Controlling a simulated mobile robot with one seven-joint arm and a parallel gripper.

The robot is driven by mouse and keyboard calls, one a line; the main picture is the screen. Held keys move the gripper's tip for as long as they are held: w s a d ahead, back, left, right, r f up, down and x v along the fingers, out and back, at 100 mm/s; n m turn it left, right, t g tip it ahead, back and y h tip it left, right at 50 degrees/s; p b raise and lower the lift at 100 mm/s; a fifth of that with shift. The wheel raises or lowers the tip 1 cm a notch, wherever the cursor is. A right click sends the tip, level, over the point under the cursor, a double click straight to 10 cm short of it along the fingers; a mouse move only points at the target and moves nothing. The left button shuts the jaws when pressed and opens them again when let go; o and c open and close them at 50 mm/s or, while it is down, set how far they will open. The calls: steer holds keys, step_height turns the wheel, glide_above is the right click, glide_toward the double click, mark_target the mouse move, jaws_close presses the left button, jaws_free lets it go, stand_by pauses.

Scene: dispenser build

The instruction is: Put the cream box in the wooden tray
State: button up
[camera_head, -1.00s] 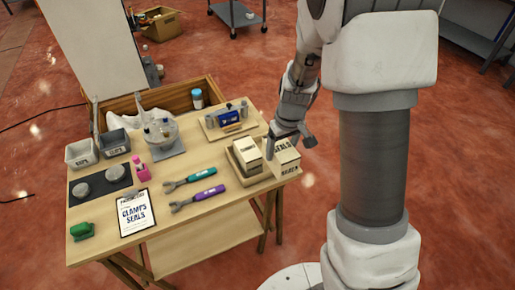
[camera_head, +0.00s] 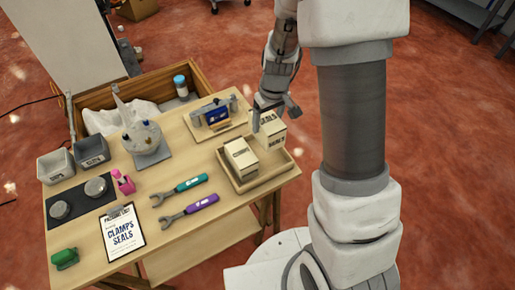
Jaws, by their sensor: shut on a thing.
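The wooden tray (camera_head: 265,181) sits at the right end of the table. A cream box with dark lettering (camera_head: 240,158) stands in its left part. A second cream box, its lettering reading like SEALS (camera_head: 272,131), is at the tray's back right. My gripper (camera_head: 266,112) is shut on this second box from above. I cannot tell whether that box touches the tray floor or hangs just above it. The fingertips are small and partly hidden by the box.
A blue device on a wooden board (camera_head: 216,114) stands just left of my gripper. Teal (camera_head: 180,190) and purple (camera_head: 189,209) wrenches lie left of the tray. A clipboard (camera_head: 122,231), grey bins (camera_head: 91,151) and a clear-domed apparatus (camera_head: 145,140) are farther left. The tray's front right is bare.

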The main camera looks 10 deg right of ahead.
step_height(320, 180, down, 9)
steer(key=shift+r+b, duration=0.2)
steer(key=shift+b, duration=0.4)
steer(key=shift+f, duration=0.1)
steer(key=shift+f, duration=0.15)
steer(key=o, duration=1.5)
steer(key=shift+r, duration=0.2)
steer(key=r, duration=0.4)
steer(key=s+r+p, duration=0.1)
steer(key=r, duration=0.3)
steer(key=r+p, duration=0.1)
steer(key=r, duration=0.3)
steer(key=shift+s+d, duration=0.25)
steer(key=shift+s, duration=0.15)
steer(key=s+r+m+t, duration=0.1)
steer(key=s+r, duration=0.5)
steer(key=r, duration=0.1)
steer(key=s+r+m+t, duration=0.1)
steer(key=s+r, duration=0.5)
steer(key=r, duration=0.1)
steer(key=s+r+m+t, duration=0.1)
steer(key=s+r, duration=0.5)
steer(key=r, duration=0.1)
steer(key=shift+s+a+m+t+h, duration=0.25)
steer(key=shift+s+m+t+h, duration=0.05)
steer(key=shift+s+t, duration=0.1)
